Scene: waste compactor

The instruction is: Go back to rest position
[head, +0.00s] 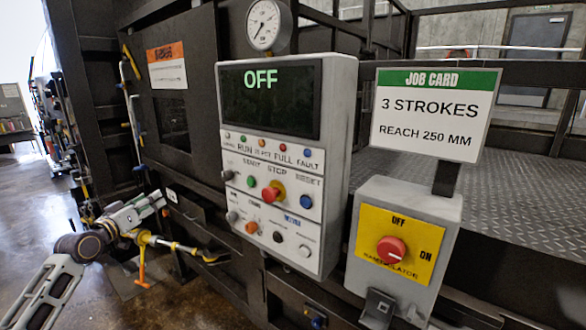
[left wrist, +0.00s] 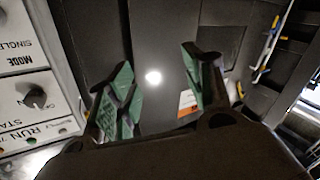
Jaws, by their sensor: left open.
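My left arm comes in from the left in the head view. Its gripper (head: 158,199) is in front of the dark compactor body, to the left of the control panel (head: 230,270) and apart from it. In the left wrist view the gripper (left wrist: 158,75) has its two green-padded fingers spread, with nothing between them. Dark machine plating lies beyond the fingers.
The panel's display (head: 262,98) reads OFF. A yellow-plated isolator box (head: 432,213) with a red knob and a job card (head: 431,112) stand to the right. A yellow-handled tool (head: 180,246) is near my left gripper. Open floor (head: 30,215) lies at the far left.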

